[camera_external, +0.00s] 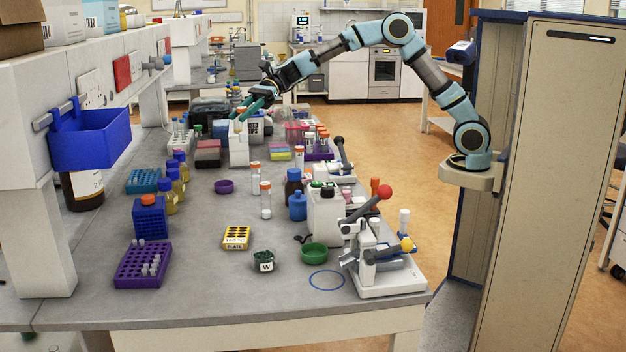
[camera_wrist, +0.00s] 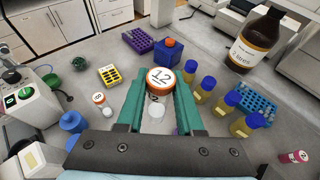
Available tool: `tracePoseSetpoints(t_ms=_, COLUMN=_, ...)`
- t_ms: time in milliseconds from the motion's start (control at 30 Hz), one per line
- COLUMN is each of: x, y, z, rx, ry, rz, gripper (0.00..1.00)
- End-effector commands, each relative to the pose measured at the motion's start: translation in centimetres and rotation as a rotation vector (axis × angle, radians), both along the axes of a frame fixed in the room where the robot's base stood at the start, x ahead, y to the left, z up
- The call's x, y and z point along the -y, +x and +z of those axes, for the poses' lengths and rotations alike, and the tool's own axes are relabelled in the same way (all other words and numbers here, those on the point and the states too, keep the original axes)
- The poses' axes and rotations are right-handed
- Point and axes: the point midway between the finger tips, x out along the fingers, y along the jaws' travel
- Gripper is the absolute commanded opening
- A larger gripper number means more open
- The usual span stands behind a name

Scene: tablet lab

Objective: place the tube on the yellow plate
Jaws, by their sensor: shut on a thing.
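My gripper (camera_external: 243,110) is raised over the far half of the bench in the external view. In the wrist view its green fingers (camera_wrist: 160,98) are shut on a tube with an orange-rimmed cap marked 12 (camera_wrist: 160,77). Most of the tube's body is hidden below its cap. The yellow plate (camera_external: 237,237), a small block with dark holes and a label, lies on the near part of the bench. It also shows in the wrist view (camera_wrist: 111,76), left of and beyond the held tube, well apart from it.
Orange-capped tubes (camera_external: 266,199) stand right of the bench's middle. Yellow bottles with blue caps (camera_external: 171,195), a blue rack (camera_external: 151,222) and a purple rack (camera_external: 142,264) stand left. A green bowl (camera_external: 313,253) and a white device (camera_external: 384,275) stand right. Bare bench surrounds the plate.

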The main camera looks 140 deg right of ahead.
Motion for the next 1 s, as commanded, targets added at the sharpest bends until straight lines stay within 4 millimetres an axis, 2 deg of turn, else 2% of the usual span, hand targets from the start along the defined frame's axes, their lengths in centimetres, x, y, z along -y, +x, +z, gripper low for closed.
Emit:
tracePoseSetpoints(t_ms=33, x=-1.4, y=2.4, z=0.0, rx=0.001, ry=-0.002, rz=0.027, gripper=0.00)
tracePoseSetpoints(t_ms=200, x=-6.3, y=9.8, z=0.0, rx=0.001, ry=-0.001, rz=0.093, gripper=0.00)
tracePoseSetpoints(t_ms=300, x=-9.3, y=13.5, z=0.0, rx=0.002, ry=0.000, rz=0.126, gripper=0.00)
tracePoseSetpoints(t_ms=400, x=-12.0, y=16.4, z=0.0, rx=0.004, ry=0.000, rz=0.153, gripper=0.00)
tracePoseSetpoints(t_ms=533, x=-14.5, y=18.9, z=0.0, rx=0.006, ry=-0.001, rz=0.177, gripper=0.00)
tracePoseSetpoints(t_ms=733, x=-17.2, y=21.3, z=0.1, rx=0.009, ry=0.000, rz=0.200, gripper=0.00)
tracePoseSetpoints(t_ms=800, x=-16.8, y=21.0, z=-1.6, rx=0.006, ry=0.006, rz=0.195, gripper=0.00)
tracePoseSetpoints(t_ms=1000, x=-16.8, y=21.0, z=-4.3, rx=0.007, ry=0.004, rz=0.195, gripper=0.00)
